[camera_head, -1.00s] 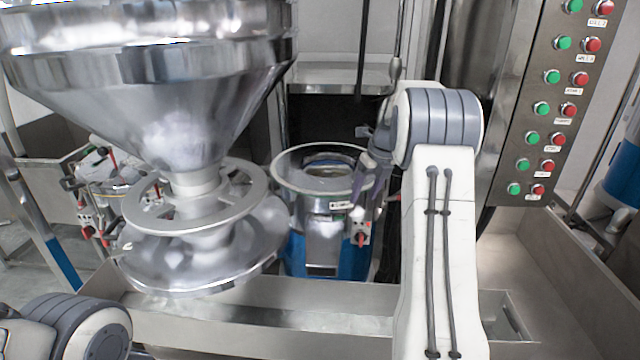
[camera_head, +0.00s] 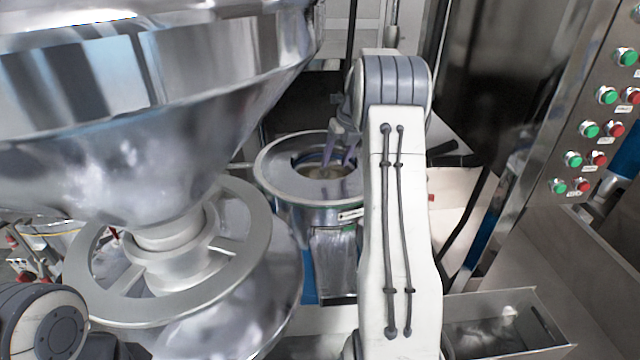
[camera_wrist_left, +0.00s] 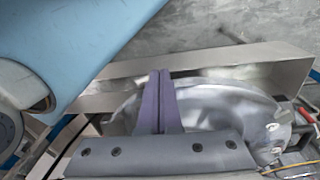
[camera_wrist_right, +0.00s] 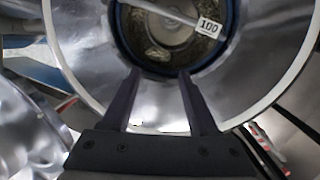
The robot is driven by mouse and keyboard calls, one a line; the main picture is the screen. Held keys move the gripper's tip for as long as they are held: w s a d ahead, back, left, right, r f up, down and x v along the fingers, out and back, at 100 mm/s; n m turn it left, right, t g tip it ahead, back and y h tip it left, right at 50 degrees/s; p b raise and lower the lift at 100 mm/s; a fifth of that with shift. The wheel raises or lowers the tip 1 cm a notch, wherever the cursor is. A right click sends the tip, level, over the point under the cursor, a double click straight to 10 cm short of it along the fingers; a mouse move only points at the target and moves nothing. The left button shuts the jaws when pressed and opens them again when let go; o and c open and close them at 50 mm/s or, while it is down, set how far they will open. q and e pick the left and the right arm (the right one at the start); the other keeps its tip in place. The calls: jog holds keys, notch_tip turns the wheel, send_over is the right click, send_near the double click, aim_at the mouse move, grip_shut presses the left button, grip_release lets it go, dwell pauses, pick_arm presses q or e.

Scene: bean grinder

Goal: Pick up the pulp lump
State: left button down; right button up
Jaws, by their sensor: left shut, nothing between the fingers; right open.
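The grinder (camera_head: 275,180) is a round steel vessel with a wide rim and a dark opening, and its rim fills the right wrist view (camera_wrist_right: 80,60). Tan-brown pulp (camera_head: 318,174) shows inside the opening. In the right wrist view a small brownish lump (camera_wrist_right: 157,52) shows at the near inner edge, but its outline is unclear. My right gripper (camera_head: 338,155) is open over the opening; its fingers (camera_wrist_right: 158,85) point toward the pulp with nothing visible between them. My left gripper (camera_wrist_left: 160,78) is shut and empty, away from the grinder; in the head view only my left arm shows.
A large steel hopper (camera_head: 150,120) with a round plate below takes up the left. A panel of green and red buttons (camera_head: 590,130) stands at the right. A steel trough (camera_head: 500,300) lies in front.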

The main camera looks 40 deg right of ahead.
jog(key=x, duration=0.9)
jog(key=shift+s+a+p, duration=0.15)
jog(key=shift+s+p, duration=0.1)
jog(key=shift+p, duration=0.15)
jog(key=shift+w+f, duration=0.3)
jog(key=shift+f, duration=0.15)
jog(key=shift+s+r, duration=0.15)
jog(key=shift+r, duration=0.1)
jog(key=shift+c, duration=0.7)
jog(key=c, duration=0.5)
jog(key=shift+c, duration=0.2)
